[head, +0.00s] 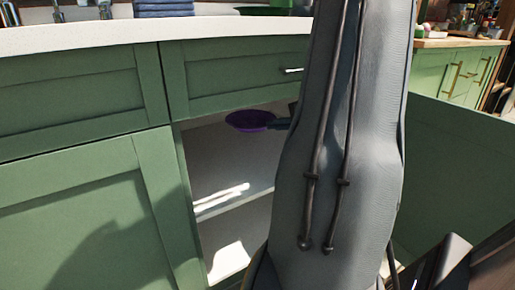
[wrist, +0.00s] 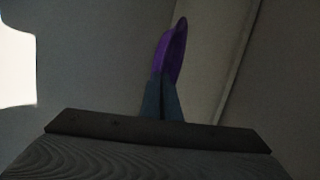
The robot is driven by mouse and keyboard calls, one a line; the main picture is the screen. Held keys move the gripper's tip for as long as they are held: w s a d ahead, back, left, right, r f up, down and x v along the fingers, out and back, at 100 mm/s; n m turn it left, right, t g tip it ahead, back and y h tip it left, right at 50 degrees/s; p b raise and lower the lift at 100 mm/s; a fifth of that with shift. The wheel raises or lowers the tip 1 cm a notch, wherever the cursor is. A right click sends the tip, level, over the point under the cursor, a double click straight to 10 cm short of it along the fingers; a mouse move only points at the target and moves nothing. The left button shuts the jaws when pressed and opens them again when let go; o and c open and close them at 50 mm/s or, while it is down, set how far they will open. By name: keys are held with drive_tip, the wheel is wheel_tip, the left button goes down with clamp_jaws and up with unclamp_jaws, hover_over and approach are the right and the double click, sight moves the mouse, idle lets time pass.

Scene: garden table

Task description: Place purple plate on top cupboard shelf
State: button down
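The purple plate (head: 250,121) is held roughly level in the upper part of the open green cupboard (head: 178,160), just below the drawer. My gripper (head: 282,124) reaches in from the right and is shut on the plate's right rim. In the wrist view, the plate (wrist: 172,50) shows edge-on between the fingertips of my gripper (wrist: 162,84). The top shelf (head: 225,165) is pale and lies below the plate, with a visible gap. My arm hides the right part of the cupboard opening.
A green drawer (head: 240,75) with a metal handle sits above the opening, under a white countertop (head: 200,32). An open green door (head: 455,170) stands at the right. A lower shelf space (head: 230,255) is sunlit. Visible parts of the top shelf are bare.

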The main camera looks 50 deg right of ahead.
drive_tip(key=b, duration=0.2)
hover_over(278, 156)
drive_tip(key=f, duration=0.5)
drive_tip(key=shift+d+f, duration=0.2)
drive_tip(key=shift+d, duration=0.05)
drive_tip(key=shift+f+b, duration=0.7)
drive_tip(key=shift+f, duration=0.9)
drive_tip(key=shift+a, duration=0.1)
drive_tip(key=shift+f, duration=0.2)
drive_tip(key=c, duration=2)
unclamp_jaws()
drive_tip(key=shift+r, duration=0.1)
